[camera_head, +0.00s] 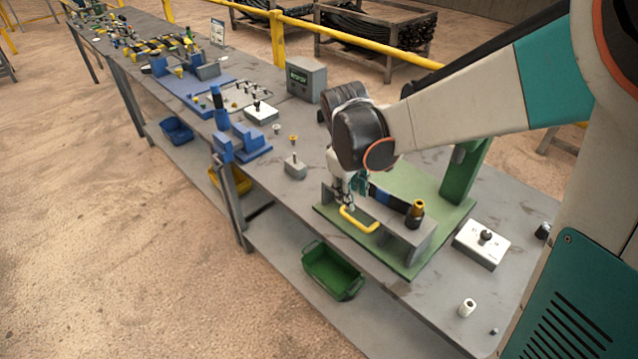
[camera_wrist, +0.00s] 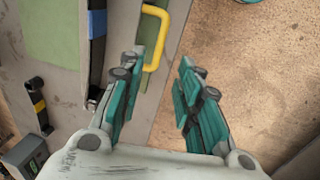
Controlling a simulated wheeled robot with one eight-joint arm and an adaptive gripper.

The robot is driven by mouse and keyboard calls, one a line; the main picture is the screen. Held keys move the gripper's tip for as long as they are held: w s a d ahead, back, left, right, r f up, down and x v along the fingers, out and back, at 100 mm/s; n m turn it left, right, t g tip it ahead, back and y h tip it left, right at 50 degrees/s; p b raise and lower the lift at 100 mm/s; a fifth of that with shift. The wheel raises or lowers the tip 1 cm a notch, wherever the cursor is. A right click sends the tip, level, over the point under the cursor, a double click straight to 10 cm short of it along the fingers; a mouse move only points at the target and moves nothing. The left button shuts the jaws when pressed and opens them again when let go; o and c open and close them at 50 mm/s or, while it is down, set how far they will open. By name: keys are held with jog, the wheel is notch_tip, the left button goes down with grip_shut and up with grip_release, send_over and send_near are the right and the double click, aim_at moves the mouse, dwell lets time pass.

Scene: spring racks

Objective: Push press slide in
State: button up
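The press has a green base plate (camera_head: 322,212) and a green upright (camera_head: 462,172) on the bench. A grey press slide (camera_head: 398,238) sits on the plate, carrying a dark strip and a black part with a yellow top (camera_head: 416,212). A yellow handle (camera_head: 358,222) sticks out at its front; it also shows in the wrist view (camera_wrist: 163,38). My gripper (camera_head: 348,200) is just above and behind the handle. In the wrist view my gripper (camera_wrist: 160,65) is open, with the handle beyond its fingertips, closer to the left finger. Contact cannot be told.
A white button box (camera_head: 482,246) and a small white cylinder (camera_head: 467,308) lie right of the press. A grey block with a pin (camera_head: 295,167) and a blue fixture (camera_head: 243,145) stand left. A green bin (camera_head: 332,270) sits on the lower shelf. The floor in front is clear.

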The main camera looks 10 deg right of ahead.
aim_at(354, 220)
jog(key=f+b, duration=0.1)
jog(key=f, duration=0.2)
jog(key=d+f, duration=0.1)
jog(key=f, duration=0.3)
jog(key=w+f+b, duration=0.1)
jog(key=f, duration=0.2)
jog(key=shift+d+f+b, duration=0.3)
jog(key=shift+f+b, duration=0.05)
grip_shut()
